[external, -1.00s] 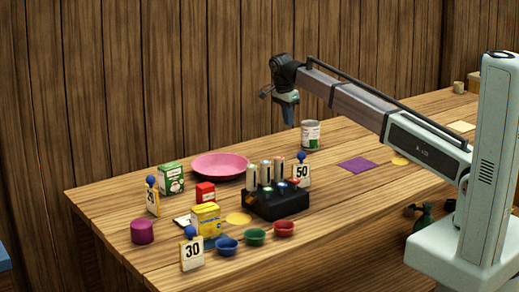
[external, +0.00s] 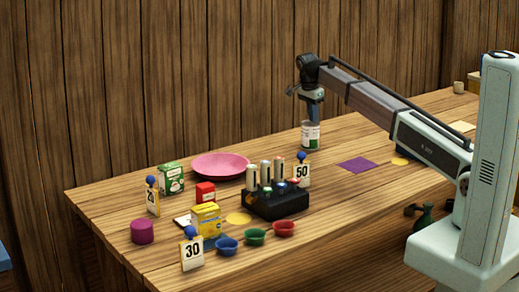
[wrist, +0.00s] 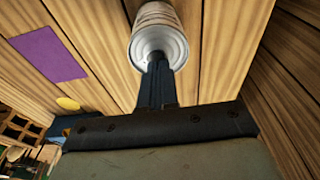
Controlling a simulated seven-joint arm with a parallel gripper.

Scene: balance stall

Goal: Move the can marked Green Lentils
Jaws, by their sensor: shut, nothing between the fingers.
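A can (external: 310,136) with a silver top and a white, green and red label stands upright toward the back of the table; its wording is too small to read. My gripper (external: 314,118) points down over the can's top. In the wrist view, the can (wrist: 158,18) shows its ridged side and round silver lid, and my gripper's fingers (wrist: 157,62) are together just in front of the lid. Nothing shows between them. I cannot tell whether the fingertips touch the lid.
A black rack (external: 278,202) with several upright cylinders stands left of the can, beside a "50" sign (external: 302,173). A pink plate (external: 220,165) lies further left. A purple square (external: 358,165) lies flat to the right. The table around the can is clear.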

